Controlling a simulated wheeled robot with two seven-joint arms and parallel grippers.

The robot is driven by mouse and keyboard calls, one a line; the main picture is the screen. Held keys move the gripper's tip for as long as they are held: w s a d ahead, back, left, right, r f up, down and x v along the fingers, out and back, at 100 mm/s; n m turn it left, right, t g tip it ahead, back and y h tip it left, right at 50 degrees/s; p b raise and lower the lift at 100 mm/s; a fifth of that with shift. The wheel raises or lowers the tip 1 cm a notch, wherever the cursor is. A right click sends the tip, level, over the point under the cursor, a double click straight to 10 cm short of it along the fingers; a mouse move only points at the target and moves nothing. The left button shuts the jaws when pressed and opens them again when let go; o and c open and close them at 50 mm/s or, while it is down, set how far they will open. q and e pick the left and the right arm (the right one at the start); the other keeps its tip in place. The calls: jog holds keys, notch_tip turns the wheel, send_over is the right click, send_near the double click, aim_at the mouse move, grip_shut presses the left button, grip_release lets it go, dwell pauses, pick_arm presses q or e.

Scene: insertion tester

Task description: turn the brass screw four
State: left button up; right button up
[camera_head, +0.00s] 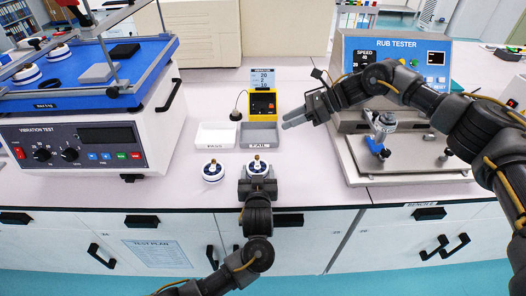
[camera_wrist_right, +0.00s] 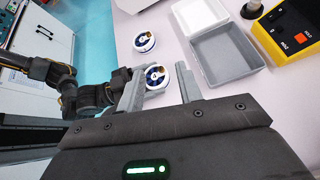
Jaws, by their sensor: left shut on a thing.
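Two round white-and-blue units stand on the bench, each with a small brass screw on top. One unit (camera_head: 213,172) is free on the left. The other (camera_head: 257,166) is held at its near side by my left gripper (camera_head: 257,183), which is shut on it. Its brass screw (camera_head: 257,158) points up. In the right wrist view the held unit (camera_wrist_right: 156,77) shows between the fingers of my right gripper (camera_wrist_right: 160,86), beyond them; the free unit (camera_wrist_right: 145,41) is farther off. My right gripper (camera_head: 293,121) is open and empty, above and right of the held unit.
A white PASS tray (camera_head: 216,144) and grey FAIL tray (camera_head: 259,144) lie behind the units, with a yellow meter (camera_head: 263,103) behind them. The vibration tester (camera_head: 80,152) stands left and the rub tester (camera_head: 405,155) right. Bench space right of the held unit is clear.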

jog(key=s+f+n+h, duration=0.1)
jog(key=f+n+h, duration=0.1)
jog(key=n+g, duration=0.1)
send_near(257, 156)
jog(key=shift+h, duration=0.4)
jog(key=x, duration=0.7)
jog(key=shift+a+r, duration=0.15)
jog(key=shift+a, duration=0.2)
grip_shut()
